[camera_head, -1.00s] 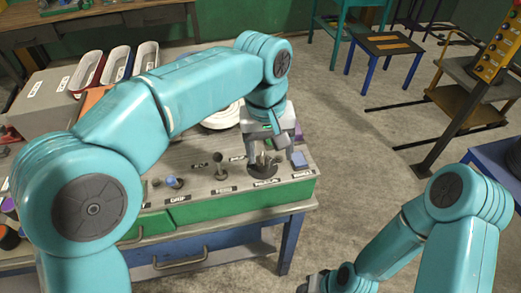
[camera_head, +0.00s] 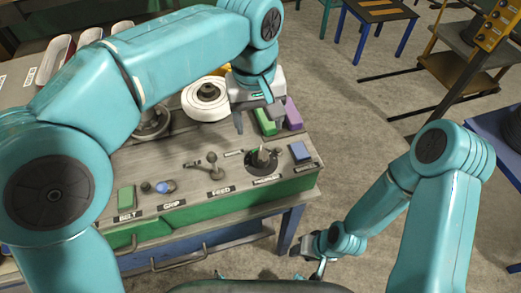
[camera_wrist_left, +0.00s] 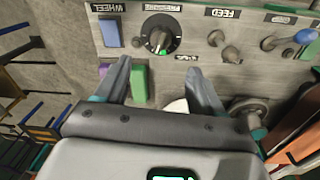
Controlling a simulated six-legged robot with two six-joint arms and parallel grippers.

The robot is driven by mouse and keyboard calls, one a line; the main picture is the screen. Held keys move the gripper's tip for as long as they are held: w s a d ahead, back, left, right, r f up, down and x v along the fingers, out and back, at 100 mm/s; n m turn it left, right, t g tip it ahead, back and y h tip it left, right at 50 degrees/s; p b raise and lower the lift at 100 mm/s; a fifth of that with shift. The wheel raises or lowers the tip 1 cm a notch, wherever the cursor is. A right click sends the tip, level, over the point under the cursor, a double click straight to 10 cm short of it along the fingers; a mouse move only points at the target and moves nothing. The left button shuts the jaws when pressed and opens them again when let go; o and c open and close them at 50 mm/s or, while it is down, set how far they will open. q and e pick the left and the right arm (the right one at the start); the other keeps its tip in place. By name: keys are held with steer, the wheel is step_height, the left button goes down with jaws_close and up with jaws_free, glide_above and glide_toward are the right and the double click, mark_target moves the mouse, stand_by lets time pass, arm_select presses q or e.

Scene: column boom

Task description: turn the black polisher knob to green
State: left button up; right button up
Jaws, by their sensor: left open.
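The black polisher knob (camera_head: 262,160) sits on a round dark dial near the right end of the grey panel. In the left wrist view the knob (camera_wrist_left: 158,35) has pale marks around it and a small green patch on its rim; I cannot tell where its pointer stands. My left gripper (camera_head: 259,119) is open and empty behind and above the knob, apart from it. Its two fingers also show in the left wrist view (camera_wrist_left: 158,67), with the knob beyond the gap between their tips. My right gripper (camera_head: 312,267) is low in the head view, away from the panel; its jaws are unclear.
A blue block (camera_head: 300,151) is right of the knob, and the FEED lever (camera_head: 212,160) is left of it. Green (camera_head: 264,123) and purple (camera_head: 291,114) blocks lie behind it. A white wheel (camera_head: 205,98) stands farther back left.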

mark_target(260, 153)
arm_select(q)
step_height(260, 153, down, 12)
steer(key=shift+w+d+r, duration=0.1)
steer(key=shift+w+f, duration=0.1)
steer(key=shift+f, duration=0.3)
steer(key=shift+d+r, duration=0.1)
steer(key=c, duration=1)
